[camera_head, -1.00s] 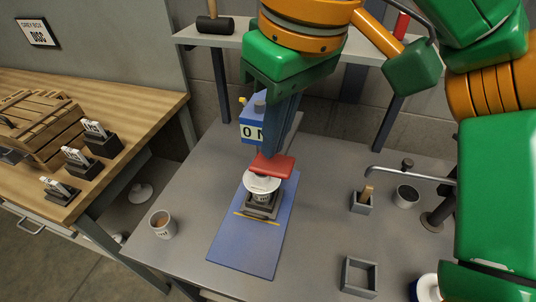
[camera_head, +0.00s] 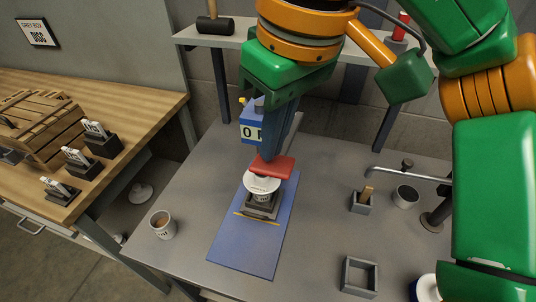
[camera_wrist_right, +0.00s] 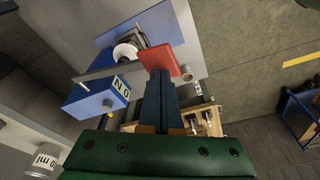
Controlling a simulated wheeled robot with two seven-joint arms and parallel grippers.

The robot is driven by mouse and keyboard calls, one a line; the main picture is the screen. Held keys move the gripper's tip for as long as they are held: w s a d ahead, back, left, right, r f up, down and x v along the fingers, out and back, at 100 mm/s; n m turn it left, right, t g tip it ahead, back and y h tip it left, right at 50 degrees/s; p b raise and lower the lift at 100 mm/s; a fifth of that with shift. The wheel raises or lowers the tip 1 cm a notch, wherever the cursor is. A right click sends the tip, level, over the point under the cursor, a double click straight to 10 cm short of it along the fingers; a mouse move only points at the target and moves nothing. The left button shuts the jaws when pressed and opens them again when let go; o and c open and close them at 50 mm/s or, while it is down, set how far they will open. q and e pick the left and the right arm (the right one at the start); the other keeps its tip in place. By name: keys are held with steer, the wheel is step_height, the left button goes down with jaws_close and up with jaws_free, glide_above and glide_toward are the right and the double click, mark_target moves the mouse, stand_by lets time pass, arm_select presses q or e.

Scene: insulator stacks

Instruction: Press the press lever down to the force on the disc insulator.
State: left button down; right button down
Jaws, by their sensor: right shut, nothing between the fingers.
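The red pad of the press lever (camera_head: 274,168) sits right above the white disc insulator (camera_head: 261,184), which rests on a grey stand (camera_head: 262,205) on a blue mat (camera_head: 240,245). Whether pad and disc touch, I cannot tell. My right gripper (camera_head: 268,157) is shut and empty, its tips pointing down at the pad's back part; contact is unclear. The wrist view shows the shut fingers (camera_wrist_right: 158,82) at the red pad (camera_wrist_right: 160,60) and the disc (camera_wrist_right: 125,52) beyond. The blue force box (camera_head: 249,130) reads "0", with "0 N" in the wrist view (camera_wrist_right: 90,100). My left gripper is out of view.
A cup (camera_head: 162,225) stands left of the mat. A square grey tray (camera_head: 360,277), a small holder (camera_head: 362,202), a round pot (camera_head: 406,196) and a tap (camera_head: 415,175) are to the right. A shelf with a mallet (camera_head: 215,24) is behind.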

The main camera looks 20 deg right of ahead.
mark_target(271, 166)
steer(key=shift+f, duration=0.95)
stand_by(0.8)
steer(key=shift+s+f, duration=0.1)
steer(key=shift+f, duration=0.05)
steer(key=shift+a+f, duration=0.1)
steer(key=shift+f, duration=0.15)
steer(key=shift+s+f, duration=0.1)
steer(key=shift+f, duration=0.1)
stand_by(0.3)
steer(key=shift+f, duration=0.1)
steer(key=shift+s+a+f+b, duration=0.1)
steer(key=shift+f+b, duration=0.1)
steer(key=shift+b, duration=0.1)
stand_by(0.4)
